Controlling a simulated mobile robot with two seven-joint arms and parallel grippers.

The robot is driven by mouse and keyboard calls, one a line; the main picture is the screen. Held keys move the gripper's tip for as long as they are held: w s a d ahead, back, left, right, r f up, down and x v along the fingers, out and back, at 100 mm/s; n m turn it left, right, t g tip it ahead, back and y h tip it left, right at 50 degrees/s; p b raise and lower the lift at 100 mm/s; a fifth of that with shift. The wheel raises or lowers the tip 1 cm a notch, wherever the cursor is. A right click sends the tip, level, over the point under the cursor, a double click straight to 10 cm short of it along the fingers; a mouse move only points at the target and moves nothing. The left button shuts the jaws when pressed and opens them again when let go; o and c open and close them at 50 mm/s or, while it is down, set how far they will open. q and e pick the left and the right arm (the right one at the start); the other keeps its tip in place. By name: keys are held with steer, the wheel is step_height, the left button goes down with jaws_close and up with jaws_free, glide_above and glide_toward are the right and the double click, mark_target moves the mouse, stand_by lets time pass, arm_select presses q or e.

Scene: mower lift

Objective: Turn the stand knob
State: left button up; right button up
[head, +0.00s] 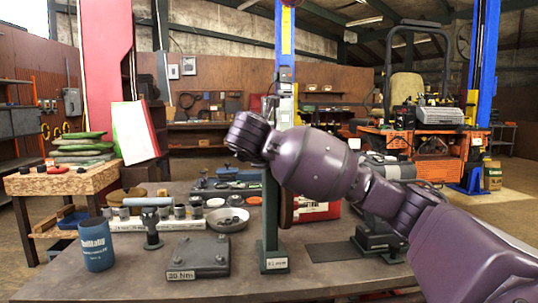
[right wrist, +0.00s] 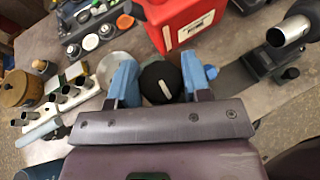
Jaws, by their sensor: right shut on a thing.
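The stand is a dark green post (head: 270,215) with a labelled base, upright on the grey workbench in the head view. My right arm crosses in front of its upper part and hides the knob there. In the right wrist view the knob (right wrist: 158,86) is round and black with a short pale mark. It sits between the two light blue fingers of my right gripper (right wrist: 159,66), which is shut on it. In the head view the right gripper's fingers are hidden by the arm. My left gripper is in neither view.
A red box (right wrist: 185,20) stands close beyond the knob. A dark device (head: 378,238) stands at right.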

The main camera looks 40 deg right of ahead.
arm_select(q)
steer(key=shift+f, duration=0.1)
arm_select(e)
steer(key=o, duration=0.9)
steer(key=shift+c, duration=0.2)
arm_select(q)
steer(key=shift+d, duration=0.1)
arm_select(e)
steer(key=shift+s+a+r, duration=0.3)
steer(key=shift+a, duration=0.1)
arm_select(q)
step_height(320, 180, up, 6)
steer(key=p, duration=0.7)
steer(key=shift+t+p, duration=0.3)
arm_select(e)
steer(key=v, duration=0.9)
steer(key=shift+s+a, duration=0.25)
steer(key=shift+a, duration=0.05)
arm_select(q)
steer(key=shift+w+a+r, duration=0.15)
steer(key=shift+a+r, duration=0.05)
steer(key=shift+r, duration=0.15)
arm_select(e)
steer(key=shift+f, duration=0.1)
